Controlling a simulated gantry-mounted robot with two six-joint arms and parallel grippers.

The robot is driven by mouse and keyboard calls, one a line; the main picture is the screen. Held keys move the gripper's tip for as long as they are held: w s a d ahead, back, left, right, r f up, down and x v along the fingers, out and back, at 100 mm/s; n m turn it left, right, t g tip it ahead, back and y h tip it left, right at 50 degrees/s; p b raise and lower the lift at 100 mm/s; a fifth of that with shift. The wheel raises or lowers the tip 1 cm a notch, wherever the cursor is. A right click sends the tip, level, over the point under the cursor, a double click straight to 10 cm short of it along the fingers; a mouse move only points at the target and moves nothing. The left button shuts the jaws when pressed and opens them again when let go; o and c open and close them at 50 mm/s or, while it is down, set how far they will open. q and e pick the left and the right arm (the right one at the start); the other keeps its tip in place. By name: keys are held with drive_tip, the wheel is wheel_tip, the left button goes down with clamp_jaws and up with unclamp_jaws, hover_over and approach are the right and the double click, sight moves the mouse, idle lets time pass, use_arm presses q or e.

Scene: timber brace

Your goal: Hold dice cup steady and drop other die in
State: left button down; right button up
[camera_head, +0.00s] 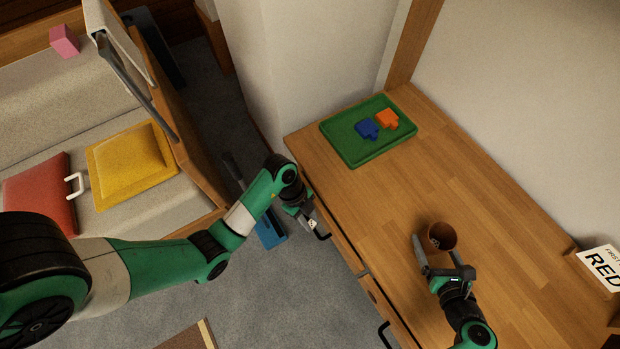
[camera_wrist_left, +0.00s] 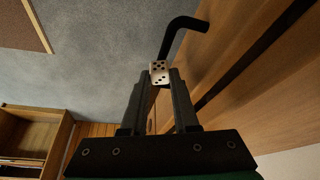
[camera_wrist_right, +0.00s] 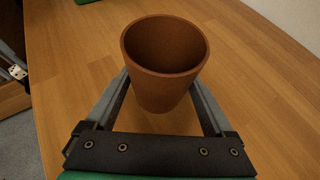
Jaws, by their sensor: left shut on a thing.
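The brown dice cup (camera_head: 442,236) stands upright on the wooden table; a small pale spot shows inside it in the head view, perhaps a die. My right gripper (camera_head: 437,256) has its fingers spread wide on both sides of the cup. In the right wrist view the cup (camera_wrist_right: 165,60) sits between the fingertips, and I cannot tell whether they touch it. My left gripper (camera_head: 309,217) is shut on a white die (camera_wrist_left: 159,72) with black pips. It holds the die off the table's left edge, near a drawer handle, well left of the cup.
A green tray (camera_head: 349,153) with a blue piece (camera_head: 367,129) and an orange piece (camera_head: 387,118) lies at the table's far end. A sign reading RED (camera_head: 602,268) stands at the right. The table middle is clear.

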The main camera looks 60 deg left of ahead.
drive_tip(key=c, duration=0.5)
use_arm(q)
drive_tip(key=shift+d, duration=0.1)
use_arm(e)
drive_tip(key=shift+o, duration=0.2)
use_arm(q)
drive_tip(key=w+d+r+m+g, duration=0.15)
drive_tip(key=d+r, duration=0.25)
drive_tip(key=d, duration=0.6)
drive_tip(key=w+d+r+m, duration=0.1)
drive_tip(key=d+r+m, duration=0.15)
drive_tip(key=d, duration=0.75)
drive_tip(key=w+r+n+t, duration=0.2)
drive_tip(key=w+r+n, duration=0.2)
drive_tip(key=w+r, duration=1.65)
drive_tip(key=shift+g, duration=0.25)
drive_tip(key=shift+s+f, duration=0.25)
drive_tip(key=shift+f, duration=1.05)
drive_tip(key=shift+s+f, duration=0.25)
drive_tip(key=shift+f, duration=1.05)
